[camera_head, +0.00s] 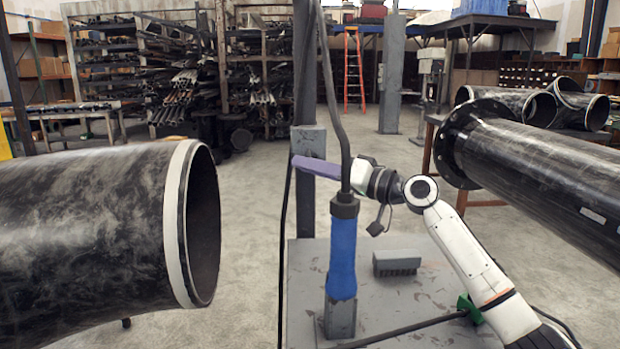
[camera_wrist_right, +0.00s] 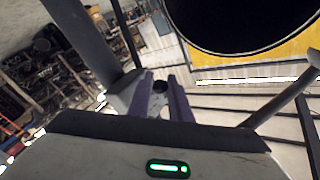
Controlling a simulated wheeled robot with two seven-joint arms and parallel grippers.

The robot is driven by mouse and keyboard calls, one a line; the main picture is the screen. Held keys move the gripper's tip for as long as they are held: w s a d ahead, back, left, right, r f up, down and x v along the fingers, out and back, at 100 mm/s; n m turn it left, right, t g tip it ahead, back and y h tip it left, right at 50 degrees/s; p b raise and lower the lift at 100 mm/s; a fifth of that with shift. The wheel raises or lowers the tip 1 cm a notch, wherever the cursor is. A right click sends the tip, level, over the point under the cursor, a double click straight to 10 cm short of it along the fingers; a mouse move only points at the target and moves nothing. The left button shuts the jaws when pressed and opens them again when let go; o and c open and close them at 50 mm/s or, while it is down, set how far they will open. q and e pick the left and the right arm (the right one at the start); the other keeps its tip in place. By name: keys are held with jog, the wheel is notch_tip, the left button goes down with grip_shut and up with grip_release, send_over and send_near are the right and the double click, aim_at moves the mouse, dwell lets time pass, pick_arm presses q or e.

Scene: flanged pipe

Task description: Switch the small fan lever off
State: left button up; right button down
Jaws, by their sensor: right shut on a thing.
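My right gripper (camera_head: 296,161) reaches in from the right, its purple fingers pointing left at a grey box (camera_head: 309,139) on an upright post. In the right wrist view the two purple fingers of this gripper (camera_wrist_right: 160,80) stand a little apart beside the same grey box (camera_wrist_right: 122,94). A small dark round end (camera_wrist_right: 160,87), which looks like the lever, shows between the fingertips. The gripper is shut on it. The lever's on or off position cannot be told. My left gripper is not in view.
A hanging cable (camera_head: 334,95) passes in front of the right gripper and joins a blue-handled tool (camera_head: 342,250) on the metal plate (camera_head: 303,290). A brush-like block (camera_head: 398,262) lies there. A large pipe elbow (camera_head: 100,230) stands left; a flanged pipe (camera_head: 545,175) lies right.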

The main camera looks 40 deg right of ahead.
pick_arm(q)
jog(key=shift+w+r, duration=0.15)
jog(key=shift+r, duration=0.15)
pick_arm(e)
jog(key=shift+d+r, duration=0.15)
jog(key=shift+r, duration=0.15)
jog(key=c, duration=1.9)
grip_release()
jog(key=shift+f, duration=0.1)
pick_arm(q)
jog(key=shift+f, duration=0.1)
pick_arm(e)
jog(key=shift+f, duration=0.1)
jog(key=shift+s+f, duration=0.1)
jog(key=shift+s, duration=0.15)
pick_arm(q)
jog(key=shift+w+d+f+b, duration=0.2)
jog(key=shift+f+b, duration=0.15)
jog(key=shift+b, duration=0.3)
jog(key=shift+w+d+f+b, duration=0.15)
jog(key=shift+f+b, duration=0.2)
jog(key=shift+b, duration=0.25)
pick_arm(e)
jog(key=v, duration=1)
jog(key=shift+r, duration=0.25)
